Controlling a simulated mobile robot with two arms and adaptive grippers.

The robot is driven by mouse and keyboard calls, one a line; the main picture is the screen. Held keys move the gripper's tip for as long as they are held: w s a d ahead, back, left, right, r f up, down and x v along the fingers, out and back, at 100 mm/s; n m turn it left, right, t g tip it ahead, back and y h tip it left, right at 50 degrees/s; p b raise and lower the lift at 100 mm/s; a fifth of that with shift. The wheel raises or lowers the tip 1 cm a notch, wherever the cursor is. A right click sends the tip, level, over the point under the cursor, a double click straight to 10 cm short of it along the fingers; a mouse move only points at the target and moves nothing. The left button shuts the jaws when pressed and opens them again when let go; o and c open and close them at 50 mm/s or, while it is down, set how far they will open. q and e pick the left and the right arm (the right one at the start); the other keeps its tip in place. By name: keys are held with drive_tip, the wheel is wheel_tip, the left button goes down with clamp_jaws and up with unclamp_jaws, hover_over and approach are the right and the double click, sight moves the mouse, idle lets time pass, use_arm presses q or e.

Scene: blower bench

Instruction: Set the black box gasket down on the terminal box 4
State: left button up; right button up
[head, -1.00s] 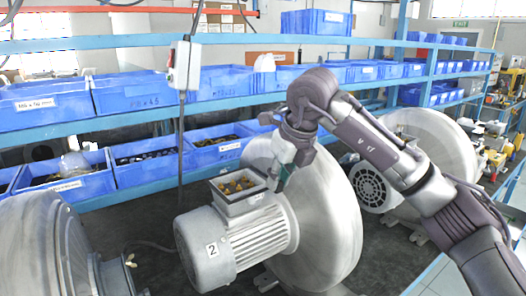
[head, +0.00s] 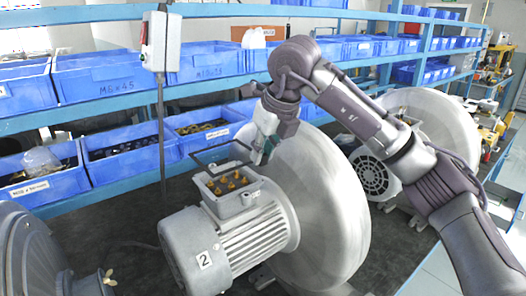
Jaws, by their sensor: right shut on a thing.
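The black box gasket (head: 213,148) is a thin dark rectangular frame. My right gripper (head: 260,152) is shut on its right side. The gasket is over the back part of an open grey terminal box (head: 232,206), and the box's rim shows apart from it in front. Brass terminals stand inside the box. The box sits on a grey motor (head: 208,244) marked 2; I see no number 4. The fingertips are small and partly merge with the blower disc behind. My left gripper is not in view.
A large round blower housing (head: 325,205) stands right beside the box. Another blower (head: 435,125) stands behind to the right. Blue bins (head: 120,165) line the shelves at the back. A control box hangs on a cable (head: 161,125) at left. Another motor (head: 40,260) is at lower left.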

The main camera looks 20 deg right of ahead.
sight(265, 164)
drive_tip(key=shift+w+f, duration=0.15)
drive_tip(key=shift+f, duration=0.25)
drive_tip(key=shift+f+b, duration=0.7)
drive_tip(key=shift+b, duration=0.1)
drive_tip(key=shift+f+b, duration=0.75)
drive_tip(key=shift+f, duration=0.45)
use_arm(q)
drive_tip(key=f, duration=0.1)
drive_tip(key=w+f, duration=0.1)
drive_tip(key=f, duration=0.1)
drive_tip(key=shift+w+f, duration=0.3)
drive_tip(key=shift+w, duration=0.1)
